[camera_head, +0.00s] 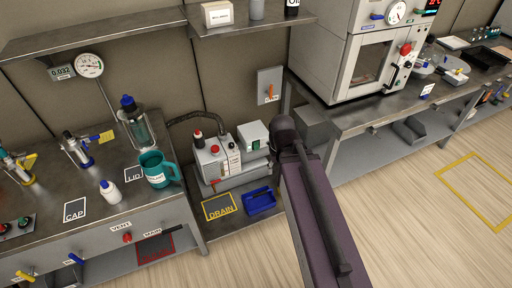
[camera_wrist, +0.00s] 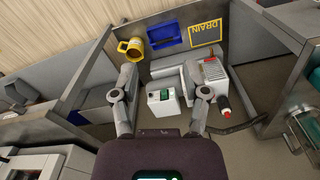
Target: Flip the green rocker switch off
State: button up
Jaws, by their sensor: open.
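The green rocker switch (camera_wrist: 165,95) sits on the face of a small pale box (camera_wrist: 156,107), which shows between my fingers in the wrist view. In the head view the switch (camera_head: 257,145) is a small green patch on the front of the box (camera_head: 251,132), on the low shelf beside the pump. Which way the rocker is tipped is too small to tell. My gripper (camera_wrist: 162,72) is open and empty, its fingers on either side of the box in the picture; I see no contact. In the head view my arm hides the gripper.
A pump (camera_head: 216,158) with a hose stands left of the box in the head view. A blue tray (camera_head: 260,201) and a DRAIN mark (camera_head: 219,207) lie in front. A yellow mug (camera_wrist: 131,46) shows in the wrist view. Benches flank the low shelf.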

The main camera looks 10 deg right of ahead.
jog(key=shift+w+f, duration=0.1)
jog(key=shift+f, duration=0.05)
grip_shut()
jog(key=w+d+f+m+t+y+b, duration=0.1)
jog(key=w+f+m+t+b, duration=0.5)
jog(key=w+f+b, duration=0.9)
jog(key=w+d+f+m+t+y+b, duration=0.2)
jog(key=w+f+m+t+b, duration=0.4)
jog(key=w+f+b, duration=1)
jog(key=shift+d+f+m+b, duration=0.75)
jog(key=shift+m+b, duration=0.75)
jog(key=shift+b, duration=4.3)
jog(key=shift+w+a, duration=0.1)
